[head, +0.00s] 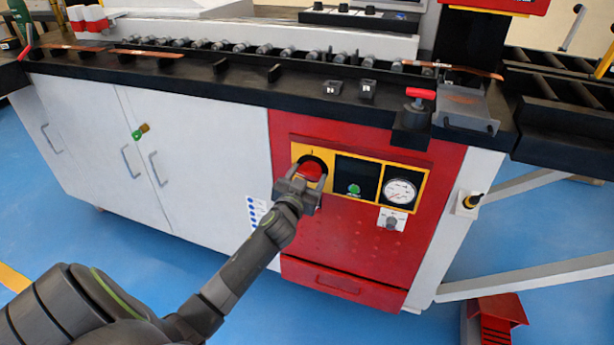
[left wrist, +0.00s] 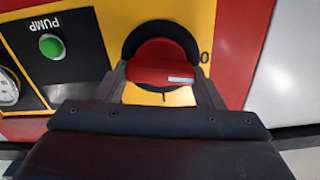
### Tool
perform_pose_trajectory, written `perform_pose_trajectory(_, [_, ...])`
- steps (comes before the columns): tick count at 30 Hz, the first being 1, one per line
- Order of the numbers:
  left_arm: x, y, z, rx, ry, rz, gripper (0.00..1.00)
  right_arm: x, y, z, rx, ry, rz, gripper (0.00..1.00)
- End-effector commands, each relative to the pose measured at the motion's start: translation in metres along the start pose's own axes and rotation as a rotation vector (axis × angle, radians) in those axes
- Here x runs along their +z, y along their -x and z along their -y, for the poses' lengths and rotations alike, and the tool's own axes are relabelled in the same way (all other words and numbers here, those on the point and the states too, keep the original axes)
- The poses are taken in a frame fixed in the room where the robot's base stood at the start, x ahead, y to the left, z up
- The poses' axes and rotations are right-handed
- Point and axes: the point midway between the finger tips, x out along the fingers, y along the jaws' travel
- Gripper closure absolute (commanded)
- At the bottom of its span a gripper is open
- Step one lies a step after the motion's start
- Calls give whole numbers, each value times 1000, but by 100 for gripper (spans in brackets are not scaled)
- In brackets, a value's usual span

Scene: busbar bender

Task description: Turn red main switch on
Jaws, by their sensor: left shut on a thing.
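The red main switch (head: 311,170) is a round red knob on a black ring, set in a yellow plate on the red front panel of the machine. It also shows in the left wrist view (left wrist: 160,58), with a pale mark on its grip and a "0" on the plate to its right. My left gripper (head: 309,182) is at the switch, its fingers shut on the two sides of the knob. In the left wrist view the fingers (left wrist: 168,85) flank the knob's lower part. My right gripper is in neither view.
Beside the switch are a green PUMP button (head: 354,189), a round gauge (head: 399,192) and a small grey knob (head: 391,220). A red-handled lever (head: 420,95) stands on the black bench top above. White cabinet doors (head: 200,150) lie to the left. Blue floor is open in front.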

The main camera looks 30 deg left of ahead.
Motion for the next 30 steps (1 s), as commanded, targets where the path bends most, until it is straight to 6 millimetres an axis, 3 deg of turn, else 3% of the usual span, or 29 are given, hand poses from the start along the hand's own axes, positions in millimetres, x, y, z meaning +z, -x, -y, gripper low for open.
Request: perform_pose_trajectory(30, [2, 0, -4, 2, -957, 3, 61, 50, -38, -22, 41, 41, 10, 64])
